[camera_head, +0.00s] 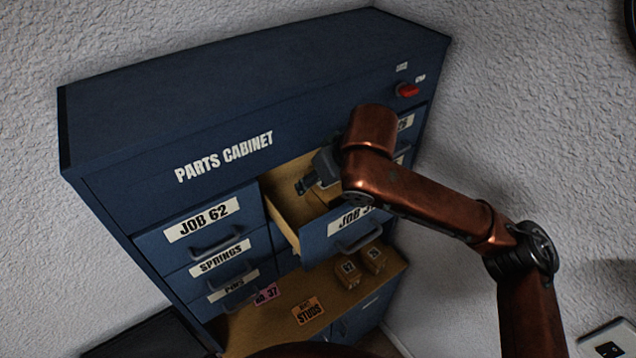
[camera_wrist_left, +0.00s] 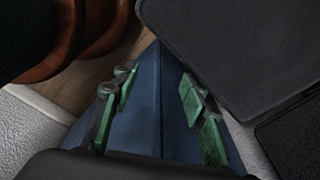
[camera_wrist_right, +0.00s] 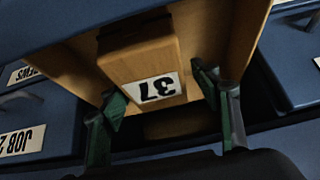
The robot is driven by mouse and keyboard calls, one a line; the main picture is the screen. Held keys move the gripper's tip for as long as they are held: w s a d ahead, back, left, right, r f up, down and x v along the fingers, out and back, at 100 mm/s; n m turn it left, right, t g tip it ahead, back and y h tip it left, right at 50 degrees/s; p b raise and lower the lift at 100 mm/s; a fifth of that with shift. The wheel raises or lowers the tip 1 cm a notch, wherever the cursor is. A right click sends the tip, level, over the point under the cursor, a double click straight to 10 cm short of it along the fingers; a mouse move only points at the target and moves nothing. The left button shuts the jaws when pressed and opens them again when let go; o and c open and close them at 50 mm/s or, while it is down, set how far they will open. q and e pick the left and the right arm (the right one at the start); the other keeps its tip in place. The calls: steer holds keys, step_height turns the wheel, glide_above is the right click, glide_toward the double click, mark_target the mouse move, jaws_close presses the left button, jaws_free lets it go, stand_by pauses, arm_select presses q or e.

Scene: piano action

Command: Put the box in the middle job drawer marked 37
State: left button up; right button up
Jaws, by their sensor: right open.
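The box marked 37 (camera_wrist_right: 140,58) lies inside the open middle job drawer (camera_wrist_right: 212,30) in the right wrist view, its label upside down there. In the head view the drawer (camera_head: 345,232) is pulled out, its label partly covered, and the box (camera_head: 328,193) shows in part behind my gripper. My right gripper (camera_head: 307,184) is over the drawer opening. It is open, its green fingers (camera_wrist_right: 157,88) apart at either side of the box's near end, with no clear grip. My left gripper (camera_wrist_left: 158,85) is open and empty beside the blue cabinet, outside the head view.
The blue parts cabinet (camera_head: 250,85) has a shut JOB 62 drawer (camera_head: 200,232) to the left. On the wooden shelf (camera_head: 250,335) below are two small boxes (camera_head: 347,271) (camera_head: 374,258), a pink tag (camera_head: 266,294) and an orange STUDS card (camera_head: 308,311). A red knob (camera_head: 408,90) is at upper right.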

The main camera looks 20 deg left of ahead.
steer(key=b+v, duration=0.2)
steer(key=v, duration=0.8)
steer(key=shift+s+d+r+b, duration=0.1)
steer(key=shift+d+r+b, duration=0.05)
steer(key=shift+r+b, duration=0.2)
arm_select(q)
step_height(320, 180, down, 3)
steer(key=shift+s+a+f, duration=0.1)
arm_select(e)
steer(key=shift+s+d+r, duration=0.1)
steer(key=shift+d+r, duration=0.05)
steer(key=shift+r, duration=0.1)
arm_select(q)
steer(key=shift+c, duration=0.4)
